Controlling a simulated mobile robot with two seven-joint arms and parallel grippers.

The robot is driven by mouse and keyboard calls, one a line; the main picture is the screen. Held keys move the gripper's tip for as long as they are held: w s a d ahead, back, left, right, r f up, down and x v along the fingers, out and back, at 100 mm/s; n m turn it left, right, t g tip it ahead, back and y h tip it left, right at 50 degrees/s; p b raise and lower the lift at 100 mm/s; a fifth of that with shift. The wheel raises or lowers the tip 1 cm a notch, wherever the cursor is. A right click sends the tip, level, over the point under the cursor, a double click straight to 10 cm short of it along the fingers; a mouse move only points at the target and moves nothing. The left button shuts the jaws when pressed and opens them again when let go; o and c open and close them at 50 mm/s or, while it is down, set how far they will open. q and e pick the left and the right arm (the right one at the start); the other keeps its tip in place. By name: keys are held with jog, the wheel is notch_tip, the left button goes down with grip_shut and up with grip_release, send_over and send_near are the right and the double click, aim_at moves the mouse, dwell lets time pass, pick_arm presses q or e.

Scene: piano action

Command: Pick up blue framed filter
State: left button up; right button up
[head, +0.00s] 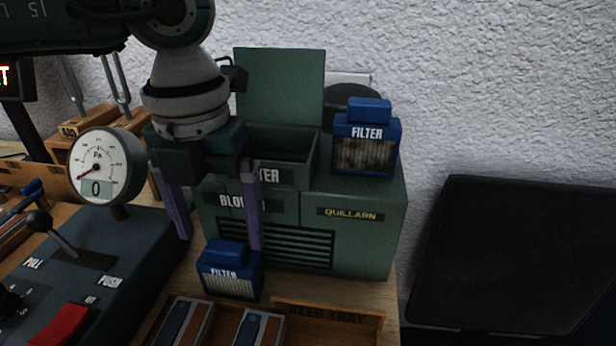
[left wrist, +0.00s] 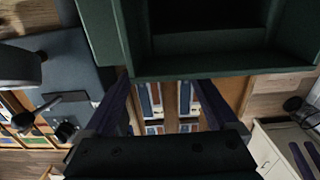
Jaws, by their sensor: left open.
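One blue framed filter (head: 230,270), with a pale pleated face, stands on the wooden bench in front of the green blower box. A second blue framed filter (head: 365,140), with a darker, dirty-looking face, stands on top of the box at the right. My left gripper (head: 220,243) is open and empty, with its purple fingers pointing down. In the head view its fingertips appear just above the bench filter, in front of the box; the exact depth gap cannot be told. I cannot make out either filter in the left wrist view. My right gripper is not seen.
The green blower box (head: 370,246) has an open filter slot (head: 278,145) and a raised lid (head: 280,85). A control panel (head: 135,240) with lever and a round gauge (head: 97,165) stands left. The reed tray (head: 340,312) lies in front. A dark panel (head: 510,255) is at right.

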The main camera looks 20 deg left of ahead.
aim_at(230, 269)
pick_arm(q)
jog(key=shift+f, duration=1.35)
jog(key=c, duration=1.2)
jog(key=shift+r, duration=0.2)
